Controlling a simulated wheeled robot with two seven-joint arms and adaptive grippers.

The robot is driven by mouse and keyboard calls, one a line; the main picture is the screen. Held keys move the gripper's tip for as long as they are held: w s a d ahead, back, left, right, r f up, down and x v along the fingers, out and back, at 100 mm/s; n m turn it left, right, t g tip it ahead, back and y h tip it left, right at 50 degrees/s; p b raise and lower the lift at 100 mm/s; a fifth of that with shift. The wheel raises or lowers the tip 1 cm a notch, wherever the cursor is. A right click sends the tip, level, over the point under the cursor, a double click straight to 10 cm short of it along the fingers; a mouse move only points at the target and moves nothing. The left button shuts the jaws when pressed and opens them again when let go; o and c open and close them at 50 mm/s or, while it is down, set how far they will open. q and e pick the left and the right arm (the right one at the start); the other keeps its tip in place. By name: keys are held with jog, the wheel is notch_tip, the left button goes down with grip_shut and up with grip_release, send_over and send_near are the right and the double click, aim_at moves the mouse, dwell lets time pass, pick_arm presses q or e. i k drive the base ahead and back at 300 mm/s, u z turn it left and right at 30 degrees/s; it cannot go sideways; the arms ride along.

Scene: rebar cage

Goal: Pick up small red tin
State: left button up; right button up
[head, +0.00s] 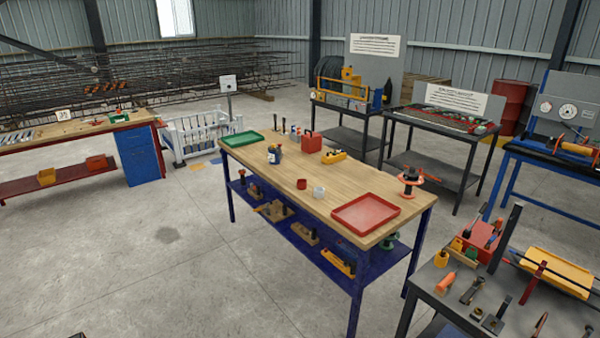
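The small red tin (301,184) stands upright on the wooden top of the blue-legged workbench (330,172), near the middle of its front edge. A white tin or cup (319,192) stands just right of it, with a small gap. A larger red tray (366,213) lies further right on the same top. Neither of my grippers can be made out. A tiny dark shape at the bottom left edge is too cut off to identify.
A dark bottle (274,154), a red box (312,142), a yellow tool (334,156) and a green tray (242,139) sit behind the tin. An orange-based spool (409,180) is at the right end. A grey tool table (490,290) stands front right. The floor at front left is clear.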

aim_at(302, 184)
jog(key=i, duration=1.75)
jog(key=u, duration=0.8)
jog(key=i, duration=3.35)
jog(key=z, duration=1.7)
